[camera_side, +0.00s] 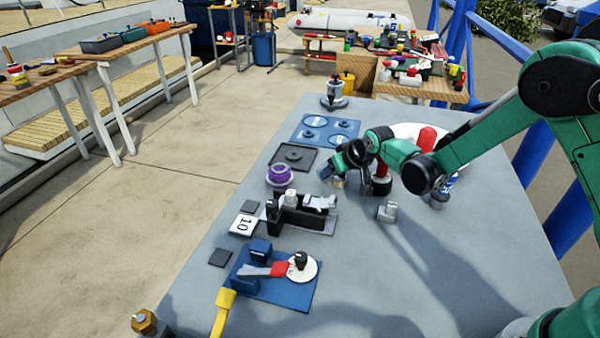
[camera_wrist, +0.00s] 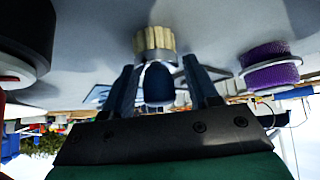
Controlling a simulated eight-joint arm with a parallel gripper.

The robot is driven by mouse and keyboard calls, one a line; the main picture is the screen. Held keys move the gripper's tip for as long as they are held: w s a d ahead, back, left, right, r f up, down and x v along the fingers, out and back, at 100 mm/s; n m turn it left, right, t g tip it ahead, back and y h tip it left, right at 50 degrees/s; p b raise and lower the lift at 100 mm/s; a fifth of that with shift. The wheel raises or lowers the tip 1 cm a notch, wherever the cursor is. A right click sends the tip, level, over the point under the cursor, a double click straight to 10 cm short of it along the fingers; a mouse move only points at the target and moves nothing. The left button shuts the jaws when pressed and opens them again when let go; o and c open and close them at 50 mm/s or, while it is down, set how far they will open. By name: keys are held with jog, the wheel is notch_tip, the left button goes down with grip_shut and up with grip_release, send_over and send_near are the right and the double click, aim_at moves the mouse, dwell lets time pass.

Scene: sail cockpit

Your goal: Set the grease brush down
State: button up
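The grease brush has pale bristles and a dark blue handle. In the wrist view the brush (camera_wrist: 155,41) sits between my two fingers, bristles pointing away from the palm. My gripper (camera_wrist: 158,72) appears shut on it near the ferrule. In the side view my gripper (camera_side: 338,168) is low over the grey bench, with the brush's bristles (camera_side: 338,183) showing just below it. The bristles point down, close to the bench top. I cannot tell whether they touch it. Most of the handle is hidden in the side view.
A purple ringed part (camera_side: 279,175) is left of my gripper, near a dark square plate (camera_side: 294,157). A black fixture (camera_side: 300,212) stands in front. A red-topped item with a black base (camera_side: 381,186) is close on the right. The bench's front right is clear.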

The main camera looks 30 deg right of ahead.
jog(key=shift+o, duration=0.6)
jog(key=shift+r, duration=0.2)
jog(key=s+r, duration=0.6)
jog(key=s, duration=0.4)
jog(key=s+r, duration=0.7)
jog(key=s, duration=0.3)
jog(key=shift+s+a+g, duration=0.2)
jog(key=shift+a+g, duration=0.05)
jog(key=shift+g, duration=0.15)
dwell(0.3)
